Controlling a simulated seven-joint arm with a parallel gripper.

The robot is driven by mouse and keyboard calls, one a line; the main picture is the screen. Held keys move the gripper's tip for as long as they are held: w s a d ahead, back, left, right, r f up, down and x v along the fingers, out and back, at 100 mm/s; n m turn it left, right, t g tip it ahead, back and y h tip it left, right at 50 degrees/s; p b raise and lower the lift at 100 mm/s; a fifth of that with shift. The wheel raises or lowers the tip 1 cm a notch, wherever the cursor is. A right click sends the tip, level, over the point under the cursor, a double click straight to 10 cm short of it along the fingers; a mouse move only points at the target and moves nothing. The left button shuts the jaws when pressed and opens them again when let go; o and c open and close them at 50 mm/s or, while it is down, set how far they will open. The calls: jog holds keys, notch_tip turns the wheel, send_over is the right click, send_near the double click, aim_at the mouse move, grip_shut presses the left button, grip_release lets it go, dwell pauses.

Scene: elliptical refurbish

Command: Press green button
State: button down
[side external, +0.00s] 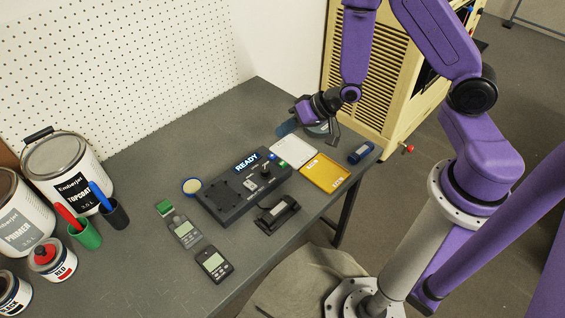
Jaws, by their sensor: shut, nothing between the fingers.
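A black control box (243,188) with a lit "READY" display lies on the grey table. Small coloured buttons (278,161) sit at its right end; they are too small to tell apart surely, though one looks green.
A white tray (292,151), a yellow tray (325,172) and a blue item (361,152) lie right of the box. A black holder (277,213) and two handheld meters (214,264) lie in front. Paint cans (66,170) and pen cups stand at left.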

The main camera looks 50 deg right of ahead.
aim_at(286, 163)
jog(key=shift+f, duration=0.15)
jog(key=shift+f, duration=4.25)
jog(key=shift+f, duration=0.2)
jog(key=shift+f, duration=0.25)
jog(key=shift+f, duration=0.45)
jog(key=shift+r, duration=0.9)
jog(key=shift+r, duration=0.1)
